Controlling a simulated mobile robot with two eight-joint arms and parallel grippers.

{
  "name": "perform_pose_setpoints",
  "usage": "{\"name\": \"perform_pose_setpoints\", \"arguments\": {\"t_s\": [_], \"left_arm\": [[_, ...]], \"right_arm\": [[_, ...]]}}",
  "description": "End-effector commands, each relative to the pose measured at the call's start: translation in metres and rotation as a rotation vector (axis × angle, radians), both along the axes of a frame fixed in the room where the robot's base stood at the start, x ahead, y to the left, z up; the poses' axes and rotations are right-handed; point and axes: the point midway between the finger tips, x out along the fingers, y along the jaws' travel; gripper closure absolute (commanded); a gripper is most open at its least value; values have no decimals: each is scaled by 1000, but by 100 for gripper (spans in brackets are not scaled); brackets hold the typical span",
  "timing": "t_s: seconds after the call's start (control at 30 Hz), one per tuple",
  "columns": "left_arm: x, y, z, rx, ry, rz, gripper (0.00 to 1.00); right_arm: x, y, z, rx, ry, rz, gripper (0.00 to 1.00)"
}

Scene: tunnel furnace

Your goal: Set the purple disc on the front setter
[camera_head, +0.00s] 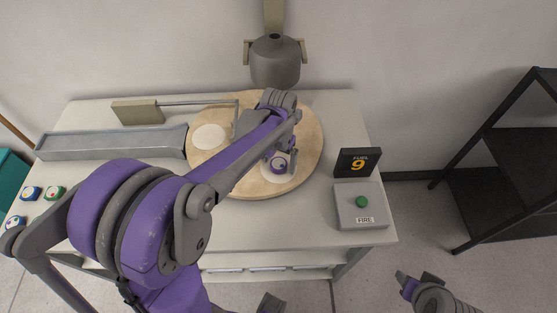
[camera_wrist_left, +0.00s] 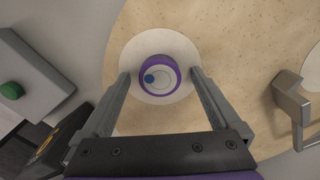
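The purple disc (camera_wrist_left: 157,92), a purple ring with a pale top and a blue dot, sits on a white round setter (camera_wrist_left: 183,49) in the left wrist view. In the head view the purple disc (camera_head: 278,164) is at the front of the round tan plate (camera_head: 307,130), on the front setter (camera_head: 278,183). My left gripper (camera_wrist_left: 160,76) is open, with one finger on each side of the disc and gaps between. Another white setter (camera_head: 209,136) lies empty at the plate's left. My right gripper (camera_head: 416,280) is low at the right, off the table.
A FIRE button box (camera_head: 360,213) and a FUEL 9 display (camera_head: 357,163) stand right of the plate. A grey trough (camera_head: 110,144) lies left, with several small discs (camera_head: 53,193) in front of it. A grey vessel (camera_head: 275,63) is behind the plate.

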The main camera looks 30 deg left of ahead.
Motion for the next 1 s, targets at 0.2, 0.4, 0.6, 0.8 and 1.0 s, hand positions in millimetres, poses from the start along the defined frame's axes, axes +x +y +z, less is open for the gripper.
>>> {"name": "perform_pose_setpoints", "arguments": {"t_s": [0.2,0.4,0.6,0.8,1.0], "left_arm": [[0,0,0,0,0,0,3],[0,0,14,0,0,0,3],[0,0,54,0,0,0,3],[0,0,90,0,0,0,3],[0,0,107,0,0,0,3]], "right_arm": [[0,0,0,0,0,0,50],[1,0,2,0,-1,0,50],[2,0,6,0,-4,0,50],[3,0,9,0,-6,0,50],[3,0,10,0,-6,0,50]]}}
